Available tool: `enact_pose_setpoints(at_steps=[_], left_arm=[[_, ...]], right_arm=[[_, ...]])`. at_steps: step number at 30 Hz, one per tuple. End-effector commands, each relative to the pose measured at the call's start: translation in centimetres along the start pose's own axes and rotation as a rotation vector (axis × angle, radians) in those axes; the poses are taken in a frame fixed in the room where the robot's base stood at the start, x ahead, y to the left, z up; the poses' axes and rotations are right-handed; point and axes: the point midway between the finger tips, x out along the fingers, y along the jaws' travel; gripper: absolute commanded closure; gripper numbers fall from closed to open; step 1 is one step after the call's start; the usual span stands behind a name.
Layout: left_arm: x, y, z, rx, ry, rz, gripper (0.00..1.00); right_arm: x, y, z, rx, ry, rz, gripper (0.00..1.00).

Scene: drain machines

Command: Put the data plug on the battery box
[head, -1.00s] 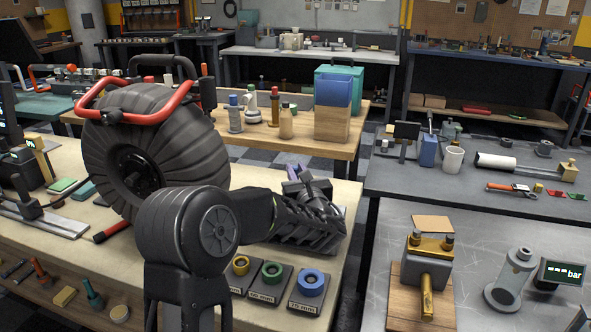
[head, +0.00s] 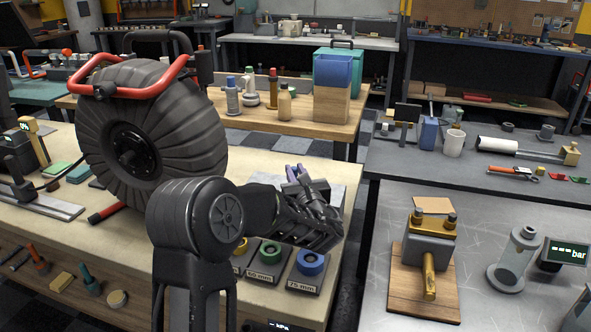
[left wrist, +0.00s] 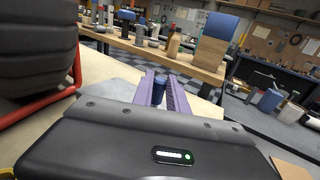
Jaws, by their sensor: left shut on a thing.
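My left gripper (head: 299,176) is over the bench on the left in the head view, right of the big black reel. Its purple fingers show again in the left wrist view (left wrist: 164,92). They are shut on a small dark blue piece (left wrist: 158,85), which looks like the data plug. My own gripper hides most of it in the head view. I cannot pick out the battery box for sure. My right gripper is not in view.
The black ribbed reel (head: 150,135) with a red frame stands close left of my arm. Ring gauges, among them a blue one (head: 310,262), sit at the bench's front edge. A wooden table (head: 290,135) with bottles is behind. A grey bench (head: 380,275) is to the right.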

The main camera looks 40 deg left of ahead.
Motion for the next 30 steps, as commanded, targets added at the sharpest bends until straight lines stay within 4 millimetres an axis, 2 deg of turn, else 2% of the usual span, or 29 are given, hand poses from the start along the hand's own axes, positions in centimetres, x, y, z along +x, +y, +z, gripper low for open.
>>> enact_pose_setpoints(at_steps=[28, 29, 30], left_arm=[[0.0, 0.0, -1.1, 0.001, 0.000, 0.000, 1.00], [0.0, 0.0, -1.1, 0.001, 0.000, 0.000, 0.80], [0.0, 0.0, -1.0, 0.001, 0.000, 0.000, 0.77]], right_arm=[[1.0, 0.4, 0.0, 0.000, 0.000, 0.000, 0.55], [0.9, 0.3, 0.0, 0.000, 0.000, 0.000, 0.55], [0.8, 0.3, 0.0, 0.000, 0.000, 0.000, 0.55]])
